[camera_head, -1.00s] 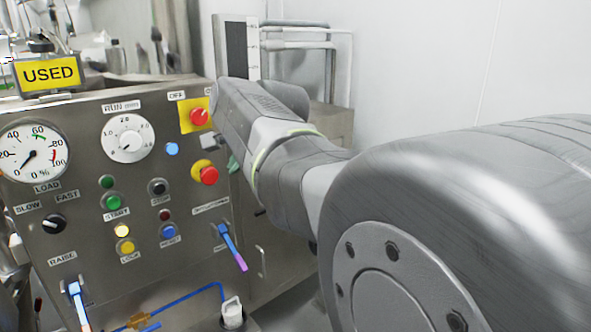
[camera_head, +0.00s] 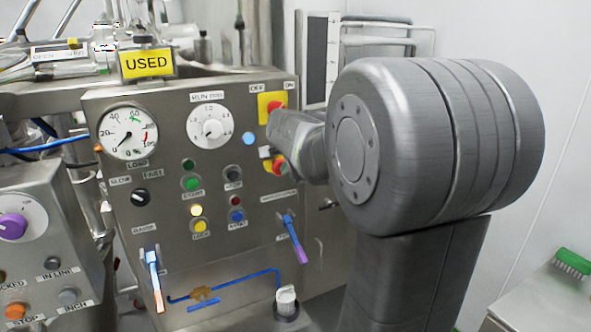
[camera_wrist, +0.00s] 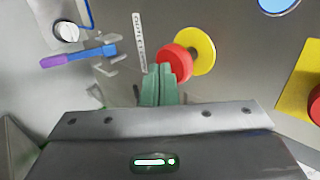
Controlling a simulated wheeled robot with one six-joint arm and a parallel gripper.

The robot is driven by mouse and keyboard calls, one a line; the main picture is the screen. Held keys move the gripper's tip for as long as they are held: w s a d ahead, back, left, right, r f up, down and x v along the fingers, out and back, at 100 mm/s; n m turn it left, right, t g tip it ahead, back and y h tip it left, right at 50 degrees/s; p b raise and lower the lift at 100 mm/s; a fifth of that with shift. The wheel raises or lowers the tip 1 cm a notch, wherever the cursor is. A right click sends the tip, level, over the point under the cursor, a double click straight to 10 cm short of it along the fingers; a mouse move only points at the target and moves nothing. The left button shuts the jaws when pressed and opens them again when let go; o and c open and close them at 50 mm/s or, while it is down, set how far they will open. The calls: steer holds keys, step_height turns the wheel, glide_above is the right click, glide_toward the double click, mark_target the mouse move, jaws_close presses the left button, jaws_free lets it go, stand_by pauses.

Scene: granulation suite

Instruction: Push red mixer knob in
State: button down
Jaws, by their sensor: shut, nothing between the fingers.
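The red knob with a round yellow backing (camera_head: 279,164) is on the steel mixer panel, partly covered by my arm in the head view. In the wrist view the red knob (camera_wrist: 175,62) stands out from its yellow disc, just above and right of my fingertips. My gripper (camera_wrist: 161,84) is shut and empty, its green fingers together. The fingertips overlap the knob's lower left edge in the picture; I cannot tell whether they touch. A second red knob, a switch on a square yellow plate (camera_head: 275,106), sits higher, by the OFF and ON labels.
The panel (camera_head: 115,195) carries a gauge (camera_head: 128,132), a white dial (camera_head: 210,126), coloured buttons and a blue-purple lever (camera_head: 293,238). That lever also shows in the wrist view (camera_wrist: 78,56), left of my fingers. A smaller control box (camera_head: 40,240) stands at left.

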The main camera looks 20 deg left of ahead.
steer(key=shift+w+a, duration=0.1)
stand_by(0.3)
steer(key=shift+w+a+r+p, duration=0.25)
steer(key=shift+w+a+p, duration=0.2)
steer(key=shift+w+a, duration=0.1)
steer(key=shift+r, duration=0.1)
